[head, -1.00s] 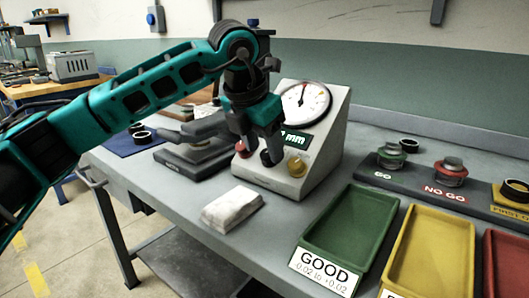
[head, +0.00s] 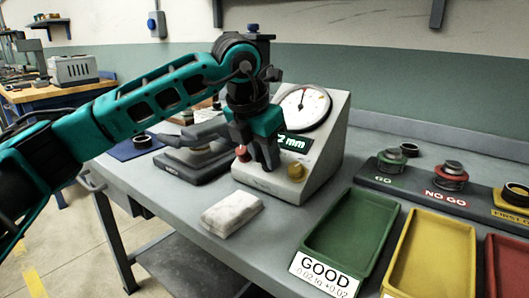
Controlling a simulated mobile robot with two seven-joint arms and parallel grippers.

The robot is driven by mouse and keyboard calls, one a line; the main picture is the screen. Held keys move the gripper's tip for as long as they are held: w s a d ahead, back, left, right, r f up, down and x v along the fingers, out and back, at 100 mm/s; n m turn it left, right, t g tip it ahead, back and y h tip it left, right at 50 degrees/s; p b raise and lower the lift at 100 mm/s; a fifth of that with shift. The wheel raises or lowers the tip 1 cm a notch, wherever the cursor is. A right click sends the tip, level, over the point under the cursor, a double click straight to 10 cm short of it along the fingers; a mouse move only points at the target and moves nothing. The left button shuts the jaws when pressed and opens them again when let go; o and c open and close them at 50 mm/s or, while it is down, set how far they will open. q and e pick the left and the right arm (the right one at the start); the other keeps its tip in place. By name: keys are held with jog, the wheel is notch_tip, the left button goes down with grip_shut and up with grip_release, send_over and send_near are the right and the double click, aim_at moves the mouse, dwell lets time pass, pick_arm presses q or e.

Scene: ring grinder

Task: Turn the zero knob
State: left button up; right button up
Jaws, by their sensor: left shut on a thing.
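The grey gauge box (head: 325,150) stands on the bench with a round white dial (head: 301,108) and a small display (head: 294,142) ending in "mm". On its sloped front are a red knob (head: 243,154) at left and a yellow knob (head: 296,171) at right. My left gripper (head: 269,163) points down between them and is shut on the dark middle knob, the zero knob, which its fingers mostly hide. The gripper also covers the display's left part. My right gripper is not in view.
A white cloth (head: 231,213) lies in front of the box. Green (head: 350,225), yellow (head: 432,250) and red trays (head: 503,265) stand at right, with a gauge stand (head: 430,190) behind. A dark fixture (head: 197,158) stands at left.

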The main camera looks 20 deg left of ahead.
pick_arm(q)
grip_shut()
jog(key=n, duration=0.2)
jog(key=shift+n+h, duration=0.3)
jog(key=shift+h, duration=0.1)
jog(key=shift+a+n+h, duration=0.1)
jog(key=shift+n+h, duration=0.3)
jog(key=shift+n, duration=0.9)
jog(key=o, duration=1)
grip_release()
jog(key=p+v, duration=0.2)
jog(key=v, duration=1.1)
jog(key=shift+w, duration=0.2)
